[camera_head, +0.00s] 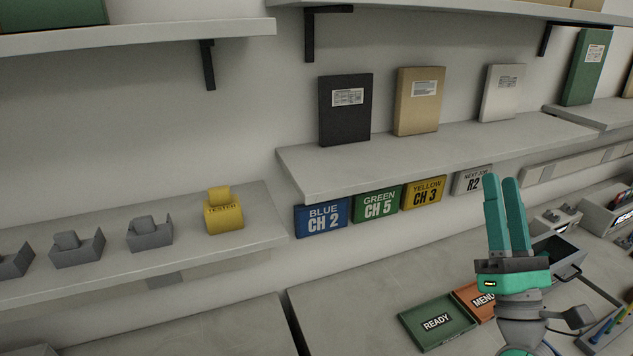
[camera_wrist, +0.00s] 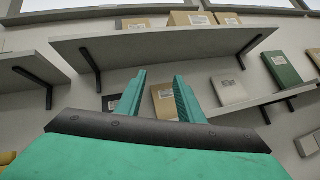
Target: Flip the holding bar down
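My gripper (camera_head: 500,183) is teal and points upward over the right part of the bench, in front of the wall. In the wrist view its two fingers (camera_wrist: 158,82) stand apart with nothing between them. A dark open box (camera_head: 556,248) sits on the bench just right of and behind my gripper, partly hidden by it. A thin black bar (camera_head: 572,273) stands out at the box's front edge. I cannot tell surely whether this is the holding bar.
A shelf (camera_head: 450,154) with upright boxes hangs behind. Grey cradles and a yellow TESTER holder (camera_head: 224,216) are at left. The left bench is clear.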

